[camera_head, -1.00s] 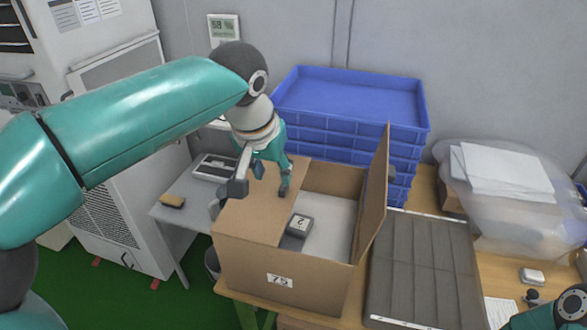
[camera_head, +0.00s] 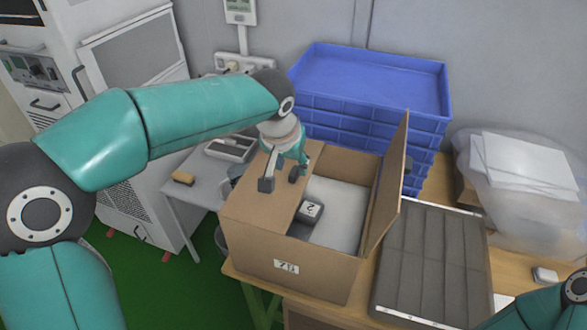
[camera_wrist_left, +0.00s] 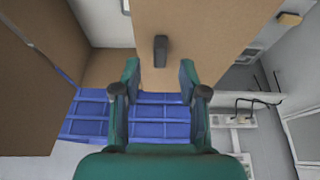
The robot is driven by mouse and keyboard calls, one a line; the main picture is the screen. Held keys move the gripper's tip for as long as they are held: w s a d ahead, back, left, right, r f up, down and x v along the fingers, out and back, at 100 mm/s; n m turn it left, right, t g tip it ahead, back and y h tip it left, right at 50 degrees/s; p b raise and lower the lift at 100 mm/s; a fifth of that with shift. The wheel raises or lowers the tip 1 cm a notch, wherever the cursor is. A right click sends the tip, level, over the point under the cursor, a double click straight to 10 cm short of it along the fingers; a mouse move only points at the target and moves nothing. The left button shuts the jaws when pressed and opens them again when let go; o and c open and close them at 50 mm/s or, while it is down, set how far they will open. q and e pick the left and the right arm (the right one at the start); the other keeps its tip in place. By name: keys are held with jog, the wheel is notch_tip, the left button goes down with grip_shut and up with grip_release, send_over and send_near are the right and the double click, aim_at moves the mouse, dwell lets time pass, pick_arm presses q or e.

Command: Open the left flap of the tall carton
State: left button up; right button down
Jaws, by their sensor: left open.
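The tall carton (camera_head: 318,274) stands on the table, with a label on its front. Its left flap (camera_head: 255,205) lies flat over the left part of the top, and it fills much of the upper wrist view (camera_wrist_left: 215,25). The right flap (camera_head: 386,185) stands up. My left gripper (camera_head: 281,178) is open and empty, over the far part of the left flap near its inner edge. In the left wrist view its fingers (camera_wrist_left: 159,75) are apart; I cannot tell whether they touch the flap. My right gripper is out of view.
A side table (camera_head: 190,205) stands left.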

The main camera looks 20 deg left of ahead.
aim_at(294, 172)
pick_arm(q)
jog(key=shift+x, duration=2)
grip_shut()
